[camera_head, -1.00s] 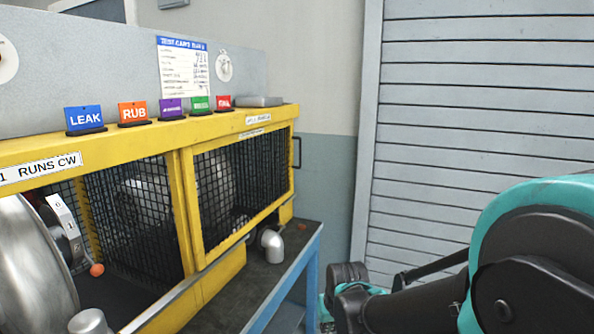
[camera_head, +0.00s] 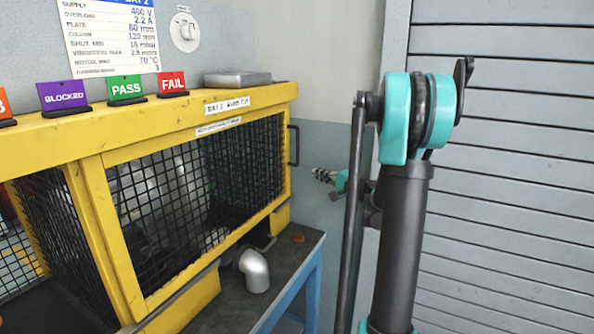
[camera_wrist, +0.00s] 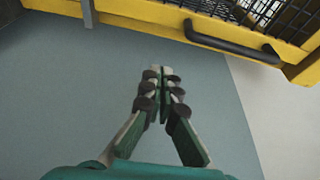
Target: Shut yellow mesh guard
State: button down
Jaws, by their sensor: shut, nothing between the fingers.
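The yellow mesh guard (camera_head: 205,185) is a yellow frame with black wire mesh, on the right bay of the bench in the head view. A black bar handle (camera_head: 294,145) stands at its right end. I cannot tell how far the guard stands open. In the wrist view, yellow framing and mesh run along the top, with the dark handle (camera_wrist: 232,42) on the yellow bar. My gripper (camera_head: 322,175) is right of the handle in the head view, partly hidden by my arm. In the wrist view my gripper (camera_wrist: 162,75) is shut and empty, apart from the handle.
Coloured signs, including PASS (camera_head: 126,88) and FAIL (camera_head: 172,82), and a flat grey box (camera_head: 237,79) sit on the yellow top beam. A silver pipe elbow (camera_head: 254,270) lies on the dark bench top (camera_head: 285,258). A grey slatted shutter (camera_head: 500,190) stands at right.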

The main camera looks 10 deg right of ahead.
jog(key=x, duration=1)
jog(key=shift+s+a+r, duration=0.1)
jog(key=shift+s+a, duration=0.4)
jog(key=shift+s, duration=0.2)
jog(key=shift+s+a+r, duration=0.15)
jog(key=shift+s+a, duration=0.35)
jog(key=shift+s, duration=0.25)
jog(key=shift+s, duration=0.1)
